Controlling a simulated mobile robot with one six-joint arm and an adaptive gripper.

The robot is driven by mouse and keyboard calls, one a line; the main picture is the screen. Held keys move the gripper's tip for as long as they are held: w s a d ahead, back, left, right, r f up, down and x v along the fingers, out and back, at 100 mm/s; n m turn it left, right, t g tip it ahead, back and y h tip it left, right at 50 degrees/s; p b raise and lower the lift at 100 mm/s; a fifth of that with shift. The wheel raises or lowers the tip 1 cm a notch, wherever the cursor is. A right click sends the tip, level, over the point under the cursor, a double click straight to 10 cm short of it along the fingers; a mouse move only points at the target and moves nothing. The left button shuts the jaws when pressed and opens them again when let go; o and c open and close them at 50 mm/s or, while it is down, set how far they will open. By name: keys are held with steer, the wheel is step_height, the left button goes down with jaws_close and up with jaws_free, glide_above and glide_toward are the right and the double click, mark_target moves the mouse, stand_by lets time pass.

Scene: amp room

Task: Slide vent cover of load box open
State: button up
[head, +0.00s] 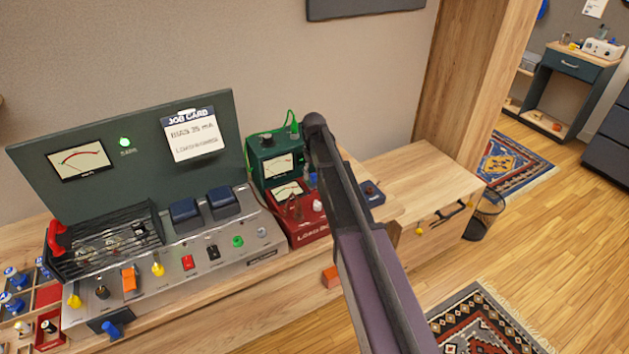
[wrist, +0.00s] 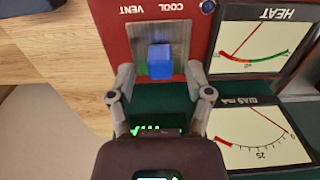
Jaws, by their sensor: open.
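The red load box (head: 308,233) stands at the right end of the bench, partly hidden by my arm. In the wrist view its red face (wrist: 225,30) carries upside-down labels "VENT" and "COOL". Beside them is a grey vent panel (wrist: 173,32) with a blue block-shaped knob (wrist: 160,60), apparently the vent cover's handle. My gripper (wrist: 160,73) is open, with one finger on each side of the blue knob and a visible gap on both sides. I cannot tell how deep the fingertips reach. In the head view the gripper is not clearly visible.
A heat meter (wrist: 252,40) and a bias meter (wrist: 255,135) lie right of the gripper. A green meter unit (head: 272,146) with a green cable stands behind the load box. The amp chassis (head: 205,262) is to its left. A bare wooden top (head: 425,180) is to the right.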

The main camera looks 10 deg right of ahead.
steer(key=shift+f+b, duration=0.45)
steer(key=shift+f, duration=0.25)
jaws_close()
